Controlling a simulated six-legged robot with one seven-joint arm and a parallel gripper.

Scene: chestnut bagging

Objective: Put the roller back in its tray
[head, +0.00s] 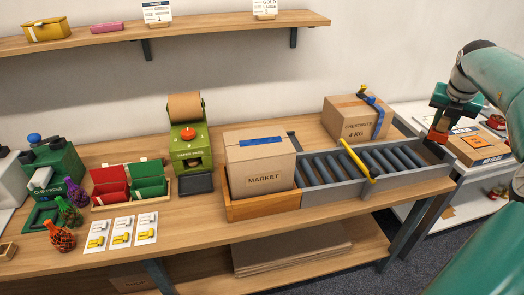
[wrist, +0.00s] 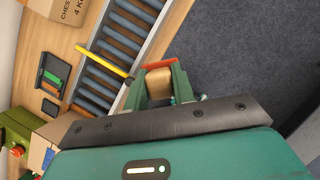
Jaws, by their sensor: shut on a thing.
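My gripper (head: 440,128) is at the upper right in the head view, raised beyond the right end of the roller conveyor. In the wrist view its green fingers (wrist: 158,84) are shut on a tan, cylinder-like piece with a red part beside it, which I take to be the roller (wrist: 158,80). In the head view only an orange-red part of it (head: 437,136) shows below the fingers. A dark shallow tray (wrist: 53,72) with green and orange pieces lies beyond the conveyor in the wrist view; I cannot tell whether it is the roller's tray.
The grey conveyor (head: 408,188) has a yellow bar (head: 356,160) across it. A MARKET box (head: 262,180) stands at its left end, a CHESTNUTS box (head: 357,120) behind it. A carton (head: 478,147) sits on the right table. Open floor (wrist: 235,50) lies below my gripper.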

